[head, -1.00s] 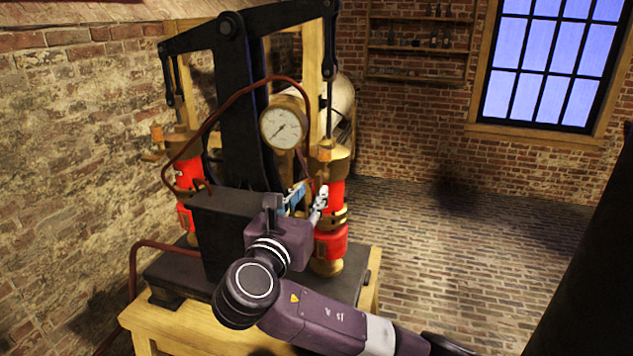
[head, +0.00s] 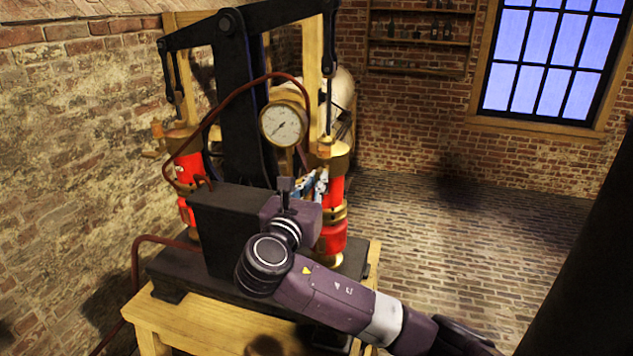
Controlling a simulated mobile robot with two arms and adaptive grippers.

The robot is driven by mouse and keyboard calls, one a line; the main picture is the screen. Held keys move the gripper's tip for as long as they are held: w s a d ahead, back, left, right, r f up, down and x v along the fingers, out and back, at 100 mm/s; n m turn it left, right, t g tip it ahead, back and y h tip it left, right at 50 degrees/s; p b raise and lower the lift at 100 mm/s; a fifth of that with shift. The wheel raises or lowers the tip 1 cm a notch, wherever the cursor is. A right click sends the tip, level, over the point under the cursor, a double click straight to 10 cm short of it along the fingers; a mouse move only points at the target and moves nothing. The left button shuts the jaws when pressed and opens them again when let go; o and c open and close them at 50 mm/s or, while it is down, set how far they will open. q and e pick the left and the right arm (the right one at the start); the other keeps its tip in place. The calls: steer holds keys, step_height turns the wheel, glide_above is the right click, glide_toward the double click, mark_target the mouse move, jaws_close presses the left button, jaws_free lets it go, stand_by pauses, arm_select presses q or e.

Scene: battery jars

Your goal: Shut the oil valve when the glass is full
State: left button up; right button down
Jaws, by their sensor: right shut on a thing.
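My right gripper (head: 318,184) is at the front left side of the right red cylinder (head: 334,196) of a beam pump. Its fingers are shut on a small part there, in the place of the oil valve. The held part is mostly hidden behind the fingers and my wrist, so I cannot see how far the valve is turned. I cannot make out the oil glass or its level. My left gripper is not in view.
A dial gauge (head: 283,124) and a dark red pipe (head: 218,108) are close above the gripper. A black box (head: 228,228) stands left of my wrist on the wooden stand (head: 205,324). A second red cylinder (head: 189,176) is at left. The brick floor at right is clear.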

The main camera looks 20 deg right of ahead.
steer(key=shift+m, duration=0.4)
steer(key=m+b, duration=0.2)
steer(key=m, duration=0.3)
steer(key=m+b, duration=0.2)
steer(key=m, duration=0.4)
steer(key=f+m+b, duration=0.1)
steer(key=m+b, duration=0.1)
steer(key=m, duration=0.4)
steer(key=shift+s+d, duration=0.15)
steer(key=shift+d, duration=0.05)
steer(key=shift+r, duration=0.1)
stand_by(0.4)
steer(key=c, duration=2.1)
jaws_free()
steer(key=shift+r, duration=0.1)
steer(key=shift+s, duration=0.1)
